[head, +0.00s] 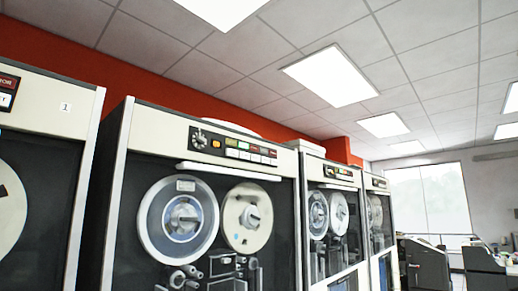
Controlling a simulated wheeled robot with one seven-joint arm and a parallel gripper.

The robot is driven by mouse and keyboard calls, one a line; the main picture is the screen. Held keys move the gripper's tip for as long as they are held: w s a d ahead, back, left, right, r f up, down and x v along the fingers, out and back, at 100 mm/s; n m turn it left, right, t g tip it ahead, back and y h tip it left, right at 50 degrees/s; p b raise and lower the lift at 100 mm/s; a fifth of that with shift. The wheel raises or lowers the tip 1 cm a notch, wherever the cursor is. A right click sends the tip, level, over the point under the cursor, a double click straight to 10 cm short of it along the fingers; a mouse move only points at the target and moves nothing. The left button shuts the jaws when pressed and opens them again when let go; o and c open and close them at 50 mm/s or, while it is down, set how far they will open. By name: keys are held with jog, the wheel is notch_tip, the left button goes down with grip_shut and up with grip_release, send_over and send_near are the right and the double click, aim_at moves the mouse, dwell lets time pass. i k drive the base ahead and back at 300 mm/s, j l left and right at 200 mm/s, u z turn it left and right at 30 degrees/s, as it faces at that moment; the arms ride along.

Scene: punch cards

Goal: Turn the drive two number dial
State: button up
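A tape drive cabinet (115,190) stands in the middle left, just right of a cabinet marked 1 (65,106). I cannot read a number on the middle cabinet. A small round dial (199,137) sits at the left end of its dark control panel (233,147). An orange light (216,143) and a row of small buttons are to the right of the dial. The dial's setting is too small to read. My gripper is not in view.
Two large tape reels (178,218) show behind the middle cabinet's front, below a white horizontal bar (228,171). More tape drives (330,172) continue to the right. Dark machines (424,262) stand near a bright window (427,198) at the far right.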

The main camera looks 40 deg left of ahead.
aim_at(199, 140)
jog(key=i+z, duration=0.1)
jog(key=i, duration=0.85)
jog(key=i+j+z, duration=0.15)
jog(key=i, duration=0.75)
jog(key=i+l+u, duration=0.1)
jog(key=i, duration=0.4)
jog(key=i+l+u, duration=0.15)
jog(key=i, duration=0.35)
jog(key=l, duration=0.1)
